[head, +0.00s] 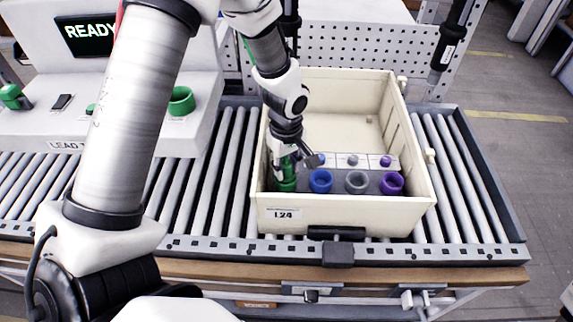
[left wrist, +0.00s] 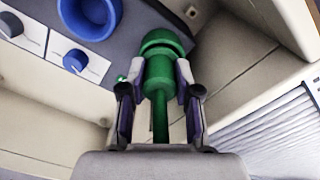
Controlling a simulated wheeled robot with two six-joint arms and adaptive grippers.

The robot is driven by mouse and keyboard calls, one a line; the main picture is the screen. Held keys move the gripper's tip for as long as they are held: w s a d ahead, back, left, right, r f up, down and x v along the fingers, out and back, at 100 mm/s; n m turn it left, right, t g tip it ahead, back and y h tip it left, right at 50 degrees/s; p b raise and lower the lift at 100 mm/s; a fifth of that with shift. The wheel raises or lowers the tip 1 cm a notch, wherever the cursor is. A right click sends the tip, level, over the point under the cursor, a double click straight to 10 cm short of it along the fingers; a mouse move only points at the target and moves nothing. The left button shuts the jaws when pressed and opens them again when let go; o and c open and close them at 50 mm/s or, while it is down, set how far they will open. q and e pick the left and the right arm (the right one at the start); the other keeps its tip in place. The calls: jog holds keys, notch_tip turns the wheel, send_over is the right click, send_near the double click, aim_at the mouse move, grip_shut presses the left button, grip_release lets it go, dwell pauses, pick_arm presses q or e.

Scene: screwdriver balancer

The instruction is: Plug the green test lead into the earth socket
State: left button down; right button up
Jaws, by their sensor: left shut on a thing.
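My left gripper (head: 284,160) reaches down into the cream bin at its front left corner. It is shut on the green test lead's plug (left wrist: 159,76), with a finger on either side. The plug points at the green earth socket (head: 284,184), leftmost in the row of sockets. In the left wrist view the plug's far end meets a green ring (left wrist: 164,42), which looks like the socket's collar. How deep the plug sits is hidden. My right gripper is not in view.
Blue (head: 320,181), grey (head: 356,182) and purple (head: 391,183) sockets stand to the right, with small knobs behind. The bin (head: 340,218) is on a roller conveyor (head: 479,190). A station with a READY screen (head: 88,35) and a green ring (head: 181,101) stands left.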

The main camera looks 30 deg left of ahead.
aim_at(286, 164)
pick_arm(q)
jog(key=shift+f, duration=0.1)
jog(key=c, duration=0.7)
grip_release()
jog(key=shift+c, duration=0.2)
notch_tip(286, 164, up, 12)
